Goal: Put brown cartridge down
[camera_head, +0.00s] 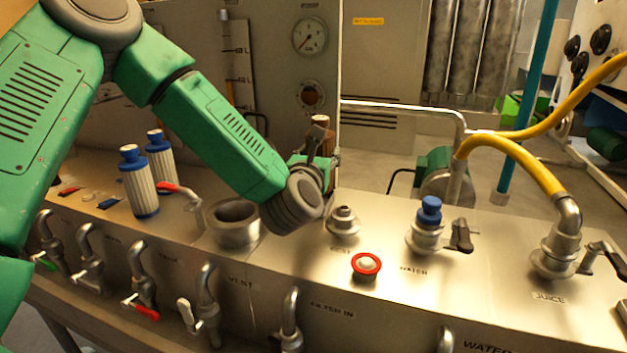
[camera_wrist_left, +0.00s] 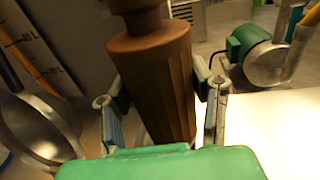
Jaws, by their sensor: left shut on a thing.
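The brown cartridge (camera_wrist_left: 155,85) stands upright between the two fingers of my left gripper (camera_wrist_left: 160,110) in the left wrist view. The gripper is shut on it. In the head view my left gripper (camera_head: 322,165) is at the back of the steel counter, and only the top of the brown cartridge (camera_head: 319,121) shows above it. The gripper and wrist hide the cartridge's lower part, and I cannot tell if its base touches the counter. My right gripper is not in view.
Two white cartridges with blue caps (camera_head: 139,185) stand at the left. An open round steel housing (camera_head: 236,222) is left of my wrist. A capped fitting (camera_head: 343,221), a red-ringed button (camera_head: 366,265), a blue-capped valve (camera_head: 428,225) and a yellow hose (camera_head: 520,158) are to the right.

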